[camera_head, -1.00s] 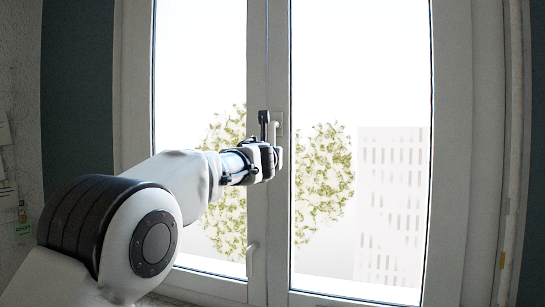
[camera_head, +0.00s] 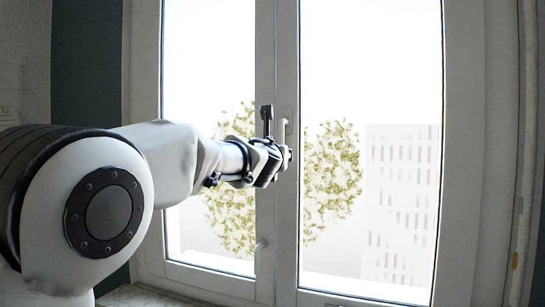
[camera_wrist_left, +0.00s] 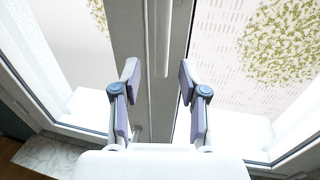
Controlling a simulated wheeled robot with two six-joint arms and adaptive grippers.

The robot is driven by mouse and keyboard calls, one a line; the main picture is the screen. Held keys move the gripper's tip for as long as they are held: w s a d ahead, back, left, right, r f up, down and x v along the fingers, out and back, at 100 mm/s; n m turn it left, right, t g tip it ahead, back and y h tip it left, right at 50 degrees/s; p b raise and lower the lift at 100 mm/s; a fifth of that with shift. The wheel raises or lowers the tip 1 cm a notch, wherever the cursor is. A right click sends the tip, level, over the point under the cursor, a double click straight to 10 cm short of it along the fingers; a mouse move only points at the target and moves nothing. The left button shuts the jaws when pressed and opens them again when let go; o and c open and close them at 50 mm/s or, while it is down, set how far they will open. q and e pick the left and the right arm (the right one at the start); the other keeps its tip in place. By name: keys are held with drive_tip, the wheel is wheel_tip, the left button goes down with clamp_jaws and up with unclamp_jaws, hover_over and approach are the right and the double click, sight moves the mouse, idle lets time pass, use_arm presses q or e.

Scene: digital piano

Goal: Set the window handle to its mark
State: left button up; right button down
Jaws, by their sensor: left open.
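The white window handle (camera_head: 284,130) is on the middle frame of the window, just above my left gripper in the head view, its lower part hidden by the gripper. In the left wrist view the handle (camera_wrist_left: 160,38) is a pale upright bar pointing down, its lower end between the open fingers in the picture. My left gripper (camera_head: 286,156) is at the handle; its two fingers (camera_wrist_left: 158,76) are apart, with a gap to the bar on both sides. I cannot tell how deep the bar sits between them. I see no mark. My right gripper is not in view.
The glass panes (camera_head: 370,70) lie on both sides of the middle frame. A pale sill (camera_head: 150,294) runs below the window.

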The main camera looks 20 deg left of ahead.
use_arm(q)
drive_tip(key=s, duration=0.4)
drive_tip(key=s+d, duration=0.1)
drive_tip(key=shift+s, duration=0.4)
